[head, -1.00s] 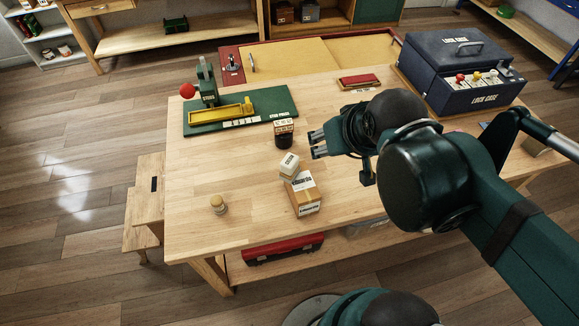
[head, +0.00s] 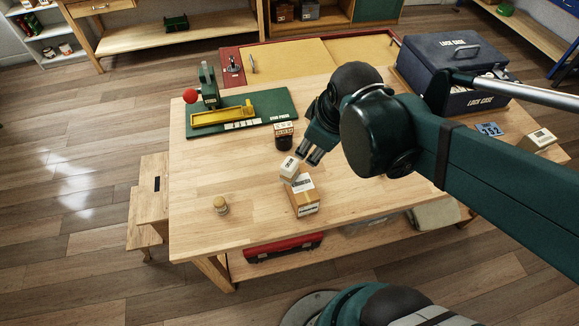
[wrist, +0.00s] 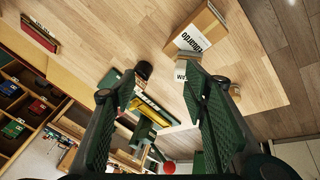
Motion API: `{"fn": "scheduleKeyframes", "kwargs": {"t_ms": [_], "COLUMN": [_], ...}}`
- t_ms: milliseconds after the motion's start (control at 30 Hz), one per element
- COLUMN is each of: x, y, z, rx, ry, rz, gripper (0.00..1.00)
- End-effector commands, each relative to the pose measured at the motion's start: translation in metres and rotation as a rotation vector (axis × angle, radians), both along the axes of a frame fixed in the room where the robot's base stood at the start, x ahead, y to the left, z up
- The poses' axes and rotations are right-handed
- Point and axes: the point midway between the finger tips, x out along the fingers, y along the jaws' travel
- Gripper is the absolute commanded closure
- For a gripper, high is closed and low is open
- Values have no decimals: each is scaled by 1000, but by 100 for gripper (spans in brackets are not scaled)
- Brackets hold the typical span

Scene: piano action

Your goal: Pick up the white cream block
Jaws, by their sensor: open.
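The white cream block (head: 289,167) has dark lettering and sits at the back-left edge of a cardboard box (head: 304,200). I cannot tell whether it rests on the box or stands behind it. My gripper (head: 309,157) is open and empty, just right of and above the block, fingers angled down. In the wrist view the block (wrist: 181,68) shows beside the tip of the right finger, which partly hides it. The labelled box (wrist: 200,36) is beyond it there. The block is not between the fingers of my gripper (wrist: 160,78).
A dark jar (head: 284,140) stands close behind the block. A green press board (head: 270,125) lies farther back. A small wooden-topped piece (head: 221,205) stands front left. A blue lock case (head: 455,60) is at the back right.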

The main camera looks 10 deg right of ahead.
Motion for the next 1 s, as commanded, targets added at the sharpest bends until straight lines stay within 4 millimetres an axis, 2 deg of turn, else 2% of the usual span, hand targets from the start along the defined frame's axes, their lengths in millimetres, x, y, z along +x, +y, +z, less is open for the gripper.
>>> {"fn": "scheduleKeyframes", "kwargs": {"t_ms": [367,1000], "x": [15,28], "y": [18,49], "z": [-10,-41], "rx": [-155,-320], "ry": [106,254], "rz": [428,1188], "gripper": [55,55]}}
